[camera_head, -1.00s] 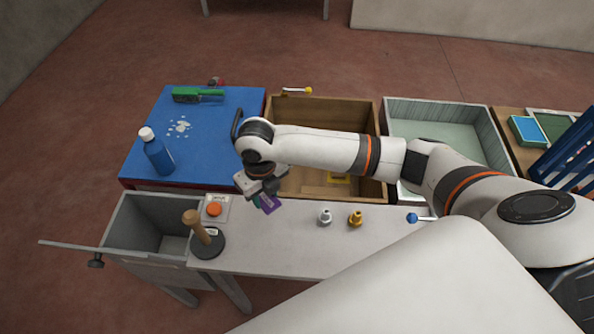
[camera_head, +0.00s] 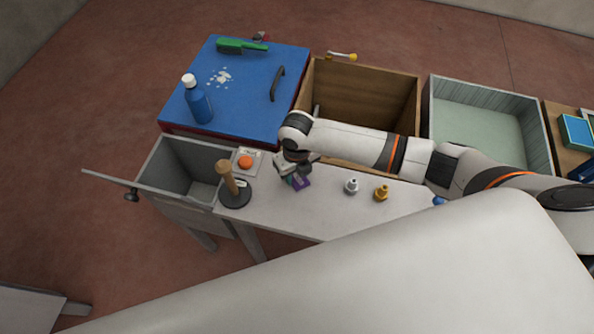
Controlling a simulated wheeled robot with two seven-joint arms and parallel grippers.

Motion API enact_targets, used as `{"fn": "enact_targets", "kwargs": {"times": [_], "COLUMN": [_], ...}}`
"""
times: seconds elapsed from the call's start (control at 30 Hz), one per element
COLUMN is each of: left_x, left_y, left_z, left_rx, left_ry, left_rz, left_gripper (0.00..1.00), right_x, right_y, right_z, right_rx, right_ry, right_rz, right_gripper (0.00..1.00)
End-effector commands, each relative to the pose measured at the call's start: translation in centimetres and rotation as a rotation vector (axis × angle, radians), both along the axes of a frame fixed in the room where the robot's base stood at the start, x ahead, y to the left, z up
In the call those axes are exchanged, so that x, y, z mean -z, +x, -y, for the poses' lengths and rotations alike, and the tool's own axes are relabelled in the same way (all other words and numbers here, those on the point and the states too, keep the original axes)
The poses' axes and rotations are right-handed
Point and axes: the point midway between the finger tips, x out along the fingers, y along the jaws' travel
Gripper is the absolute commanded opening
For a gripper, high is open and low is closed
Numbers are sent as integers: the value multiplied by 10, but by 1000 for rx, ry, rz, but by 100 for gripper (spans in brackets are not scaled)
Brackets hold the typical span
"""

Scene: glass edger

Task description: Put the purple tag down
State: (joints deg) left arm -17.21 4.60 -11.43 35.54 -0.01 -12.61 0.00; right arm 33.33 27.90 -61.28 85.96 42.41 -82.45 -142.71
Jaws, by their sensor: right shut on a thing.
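The purple tag (camera_head: 301,184) shows just below my right gripper (camera_head: 294,174), over the left part of the grey bench top (camera_head: 330,206). My right gripper is shut on it, with the arm coming in from the right. A teal part shows beside the purple face, between the fingers. I cannot tell whether the tag touches the bench top. The gripper hides part of the tag. My left gripper is not in view.
A wooden-handled stamp (camera_head: 232,188) and an orange button (camera_head: 246,161) stand left of the gripper. Silver (camera_head: 351,186) and brass (camera_head: 381,193) fittings stand to its right. An open grey drawer (camera_head: 170,168) is at left. Behind are a blue lid (camera_head: 245,95) and a wooden bin (camera_head: 365,90).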

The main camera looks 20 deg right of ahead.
Motion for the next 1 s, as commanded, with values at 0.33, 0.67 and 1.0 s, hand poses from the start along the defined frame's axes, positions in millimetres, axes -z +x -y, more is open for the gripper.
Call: {"fn": "enact_targets", "kwargs": {"times": [0.33, 0.67, 1.0], "left_x": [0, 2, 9], "left_y": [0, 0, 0], "left_z": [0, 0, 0], "left_rx": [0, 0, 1], "left_ry": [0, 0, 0], "left_rz": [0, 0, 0], "left_gripper": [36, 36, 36], "right_x": [1, -26, -97], "right_y": [0, 2, 1], "right_z": [0, 0, 0], "right_rx": [1, -1, 0], "right_ry": [0, 1, 0], "right_rz": [-1, 4, 4], "right_gripper": [62, 62, 62]}}
